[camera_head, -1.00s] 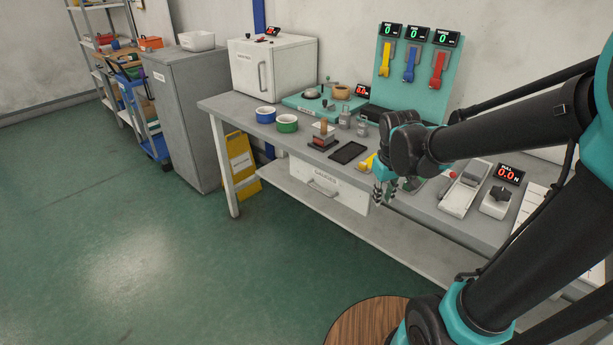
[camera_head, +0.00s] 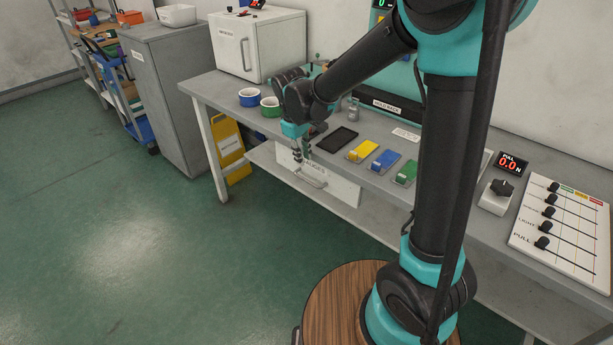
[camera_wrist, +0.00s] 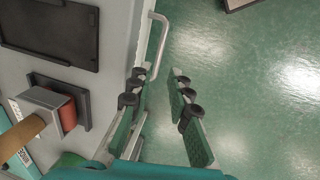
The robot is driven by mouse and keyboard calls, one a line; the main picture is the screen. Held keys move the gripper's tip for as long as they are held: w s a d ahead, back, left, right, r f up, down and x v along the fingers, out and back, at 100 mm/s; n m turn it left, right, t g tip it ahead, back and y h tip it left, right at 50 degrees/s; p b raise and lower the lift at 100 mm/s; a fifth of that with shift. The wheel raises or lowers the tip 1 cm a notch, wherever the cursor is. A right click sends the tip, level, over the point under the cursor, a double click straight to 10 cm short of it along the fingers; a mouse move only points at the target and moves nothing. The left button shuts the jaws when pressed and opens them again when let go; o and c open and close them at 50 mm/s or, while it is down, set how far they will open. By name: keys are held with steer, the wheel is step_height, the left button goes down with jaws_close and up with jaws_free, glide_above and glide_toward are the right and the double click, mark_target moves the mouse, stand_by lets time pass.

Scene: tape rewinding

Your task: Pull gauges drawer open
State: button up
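The white gauges drawer (camera_head: 343,190) hangs under the front of the workbench (camera_head: 235,92). Its front looks flush below the bench top, with a pale bar handle (camera_head: 311,181). My gripper (camera_head: 297,156) is at the upper left part of the drawer front, covering part of it and its label. In the wrist view my gripper (camera_wrist: 160,75) has its two fingers apart, with nothing between the pads. The handle (camera_wrist: 160,40) shows just past the fingertips, roughly in line with the gap. I cannot tell whether a finger touches it.
On the bench are a black tray (camera_head: 337,140), coloured pads such as the yellow one (camera_head: 362,151), and blue (camera_head: 250,97) and green (camera_head: 270,106) tape rolls. The floor in front is clear.

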mark_target(307, 181)
steer(key=f, duration=0.3)
steer(key=w+f, duration=0.1)
steer(key=f, duration=0.2)
steer(key=d+f, duration=0.1)
steer(key=f, duration=0.3)
steer(key=shift+w+d, duration=0.1)
steer(key=shift+w, duration=0.1)
jaws_close()
